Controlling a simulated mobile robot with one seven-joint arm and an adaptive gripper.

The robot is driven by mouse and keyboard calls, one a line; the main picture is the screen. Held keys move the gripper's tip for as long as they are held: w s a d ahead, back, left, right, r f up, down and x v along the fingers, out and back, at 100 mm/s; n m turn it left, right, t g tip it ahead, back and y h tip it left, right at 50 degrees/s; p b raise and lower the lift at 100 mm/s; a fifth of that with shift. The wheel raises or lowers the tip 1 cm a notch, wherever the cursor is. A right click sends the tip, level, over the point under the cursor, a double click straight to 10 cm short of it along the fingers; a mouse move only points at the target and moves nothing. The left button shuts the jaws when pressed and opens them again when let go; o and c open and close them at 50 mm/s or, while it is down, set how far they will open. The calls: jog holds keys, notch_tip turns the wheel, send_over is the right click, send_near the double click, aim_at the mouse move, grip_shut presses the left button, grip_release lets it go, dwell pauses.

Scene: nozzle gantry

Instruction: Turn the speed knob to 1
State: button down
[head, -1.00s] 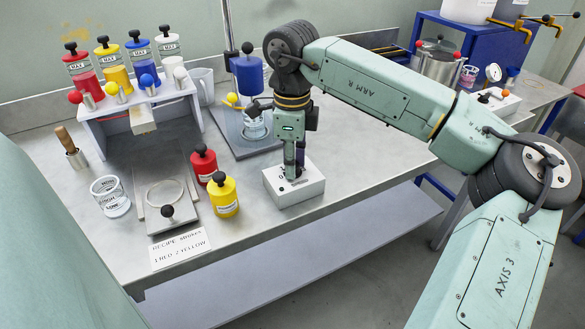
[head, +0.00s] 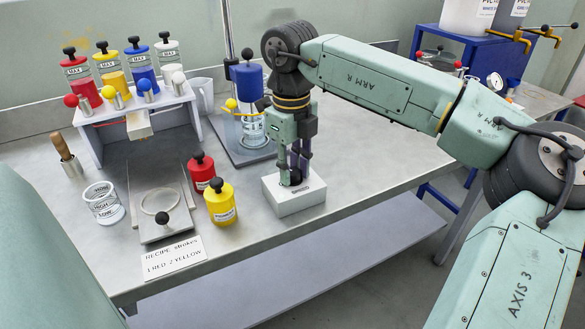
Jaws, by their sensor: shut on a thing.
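A white control box (head: 298,204) stands on the steel bench, near its front edge and right of the yellow bottle. My gripper (head: 292,179) points straight down over the top of this box, with its fingers shut on the small dark speed knob. The fingers hide most of the knob and its scale, so I cannot read where the knob points. Some small dark lettering on the box top shows beside the fingers but is not legible.
A red bottle (head: 201,171) and a yellow bottle (head: 220,203) stand left of the box. Behind is a stand with a blue container (head: 247,82). A dispenser rack (head: 91,147) with several coloured bottles stands at the back left. Bench right of the box is clear.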

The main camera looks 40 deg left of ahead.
aim_at(292, 172)
dwell(0.3)
jog(key=c, duration=1.3)
grip_release()
jog(key=shift+r, duration=0.15)
notch_tip(292, 172, up, 12)
jog(key=shift+s, duration=0.1)
